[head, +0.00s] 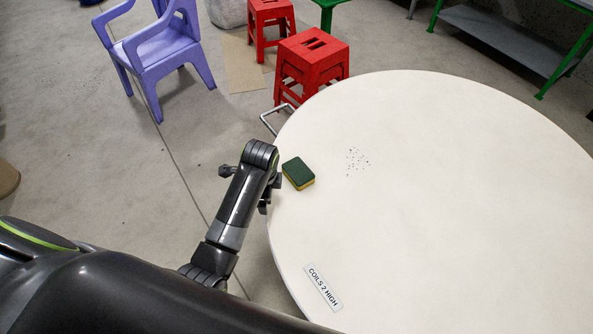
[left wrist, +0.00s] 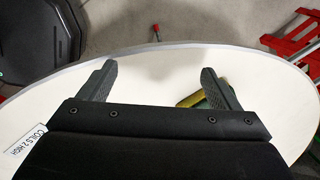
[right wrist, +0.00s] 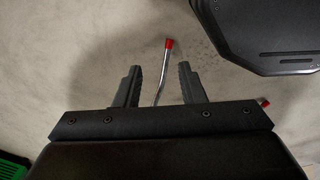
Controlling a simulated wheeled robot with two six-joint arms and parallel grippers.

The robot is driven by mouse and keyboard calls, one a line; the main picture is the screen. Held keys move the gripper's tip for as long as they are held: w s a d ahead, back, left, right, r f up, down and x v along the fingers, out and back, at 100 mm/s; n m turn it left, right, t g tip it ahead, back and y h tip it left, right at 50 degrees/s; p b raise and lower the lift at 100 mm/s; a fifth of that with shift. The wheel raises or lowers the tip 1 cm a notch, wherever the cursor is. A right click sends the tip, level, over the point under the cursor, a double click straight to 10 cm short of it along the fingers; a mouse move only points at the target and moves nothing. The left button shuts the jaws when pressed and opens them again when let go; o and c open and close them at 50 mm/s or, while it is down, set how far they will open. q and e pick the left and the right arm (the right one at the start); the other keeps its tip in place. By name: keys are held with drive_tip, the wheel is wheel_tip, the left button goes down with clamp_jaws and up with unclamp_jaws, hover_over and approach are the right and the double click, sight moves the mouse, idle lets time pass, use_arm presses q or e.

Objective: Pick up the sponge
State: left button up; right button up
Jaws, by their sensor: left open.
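The sponge (head: 298,173), dark green on top and yellow below, lies flat near the left edge of the round white table (head: 430,200). My left gripper (head: 270,193) is just left of it in the head view, at the table edge. In the left wrist view its fingers (left wrist: 157,82) are apart with nothing held; the sponge (left wrist: 189,100) shows partly hidden behind the right finger. My right gripper (right wrist: 158,85) shows only in the right wrist view, fingers apart, over the floor, with no object held.
A label (head: 323,287) and dark specks (head: 357,160) are on the otherwise clear table. Red stools (head: 311,62) and a purple chair (head: 160,45) stand beyond it. A red-tipped metal rod (right wrist: 164,65) shows between and beyond the right fingers.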

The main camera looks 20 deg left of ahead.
use_arm(q)
drive_tip(key=w+d+r+m, duration=0.4)
drive_tip(key=w+r+m, duration=0.1)
drive_tip(key=r, duration=0.2)
drive_tip(key=w+d+r+m, duration=0.3)
drive_tip(key=w+r+m, duration=0.2)
drive_tip(key=r, duration=0.2)
hover_over(298, 170)
drive_tip(key=s, duration=0.1)
drive_tip(key=shift+g, duration=0.4)
drive_tip(key=f, duration=1)
drive_tip(key=shift+d+f, duration=0.3)
drive_tip(key=shift+d, duration=0.05)
drive_tip(key=shift+w+a+f, duration=0.1)
drive_tip(key=shift+w+f, duration=0.1)
drive_tip(key=shift+f, duration=1.25)
drive_tip(key=shift+w+a+f, duration=0.1)
drive_tip(key=shift+w+f, duration=0.1)
drive_tip(key=shift+f, duration=1.2)
use_arm(e)
drive_tip(key=shift+w+a+f, duration=0.1)
drive_tip(key=shift+w, duration=0.3)
use_arm(q)
drive_tip(key=c, duration=1.1)
